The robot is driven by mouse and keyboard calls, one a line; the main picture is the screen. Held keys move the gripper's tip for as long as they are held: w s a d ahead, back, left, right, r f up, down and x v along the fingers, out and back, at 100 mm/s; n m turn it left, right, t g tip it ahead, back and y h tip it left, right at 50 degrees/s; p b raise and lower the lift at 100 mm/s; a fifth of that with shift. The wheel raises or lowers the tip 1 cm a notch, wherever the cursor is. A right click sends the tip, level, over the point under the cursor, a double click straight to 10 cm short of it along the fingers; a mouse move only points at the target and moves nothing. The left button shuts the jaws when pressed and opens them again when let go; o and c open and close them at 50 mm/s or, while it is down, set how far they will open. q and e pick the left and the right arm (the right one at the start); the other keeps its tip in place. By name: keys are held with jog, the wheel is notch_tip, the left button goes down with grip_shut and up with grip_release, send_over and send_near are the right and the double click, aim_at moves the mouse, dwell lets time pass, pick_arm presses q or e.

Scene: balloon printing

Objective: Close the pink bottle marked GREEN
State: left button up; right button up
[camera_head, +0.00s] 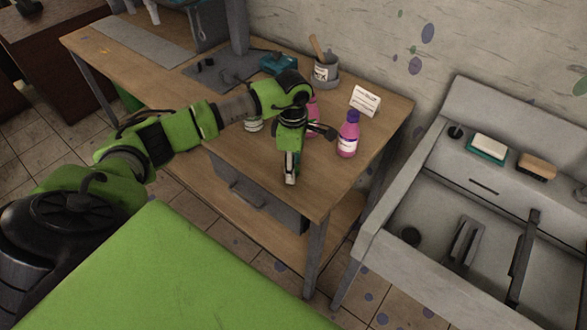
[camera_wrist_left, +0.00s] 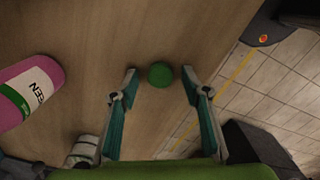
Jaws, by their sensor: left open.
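The pink bottle marked GREEN (camera_wrist_left: 30,92) shows at the left edge of the left wrist view, cut off by the frame. In the head view a pink bottle (camera_head: 312,113) is mostly hidden behind my left arm. A small round green cap (camera_wrist_left: 159,75) shows between my fingertips in the left wrist view, with space on both sides. My left gripper (camera_head: 290,179) is open, pointing down over the wooden table near its front edge. I cannot tell how high it is above the cap. My right gripper is not in view.
A pink bottle with a purple cap (camera_head: 348,135) stands to the right on the wooden table (camera_head: 255,160). Behind are a white card (camera_head: 365,101) and a grey cup with a wooden handle (camera_head: 323,74). A grey sink (camera_head: 470,200) stands at the right.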

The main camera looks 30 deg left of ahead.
pick_arm(q)
jog(key=shift+c, duration=0.4)
jog(key=c, duration=0.7)
jog(key=shift+r, duration=0.45)
notch_tip(320, 180, up, 2)
jog(key=shift+r+b, duration=0.15)
jog(key=shift+b, duration=0.3)
jog(key=s+d+r+b, duration=0.1)
jog(key=s+d+r, duration=0.1)
jog(key=d+r, duration=0.1)
jog(key=s+d+r+b, duration=0.2)
jog(key=s+d+r, duration=0.1)
jog(key=d, duration=0.1)
jog(key=s+d+r+b, duration=0.1)
jog(key=s+d+r, duration=0.2)
jog(key=d+r, duration=0.1)
jog(key=shift+d, duration=0.35)
